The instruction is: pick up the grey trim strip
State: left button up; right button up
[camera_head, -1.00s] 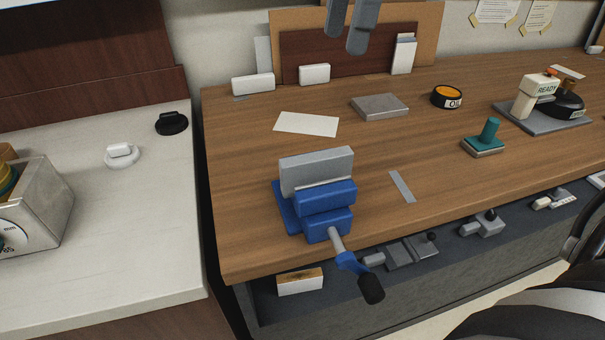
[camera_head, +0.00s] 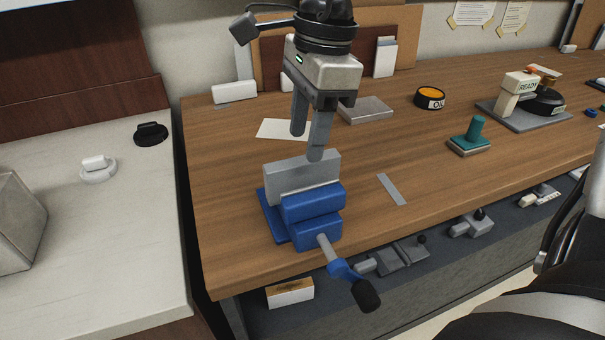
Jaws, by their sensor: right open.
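A thin, flat grey trim strip (camera_head: 391,189) lies on the wooden bench, right of a blue vise (camera_head: 311,203). Nothing covers it. The vise has a taller grey plate-like back jaw (camera_head: 295,181) and a black-ended handle hanging over the bench's front edge. My right gripper (camera_head: 307,143) points down just behind the vise, with its fingers apart and nothing between them. One fingertip overlaps the top of the grey jaw in the picture; I cannot tell whether they touch. The gripper is to the left of the strip and farther back. My left gripper is out of view.
A white sheet (camera_head: 271,129) and a grey block (camera_head: 366,110) are behind the gripper. A teal-handled stamp (camera_head: 471,138) stands right of the strip. An orange-topped tin (camera_head: 430,97) is farther back. The bench (camera_head: 400,155) around the strip is clear.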

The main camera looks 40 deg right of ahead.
aim_at(303, 160)
notch_tip(303, 160, down, 4)
jog(key=shift+a+r, duration=0.15)
jog(key=shift+r, duration=0.05)
jog(key=shift+w, duration=0.1)
grip_shut()
jog(key=shift+r, duration=0.15)
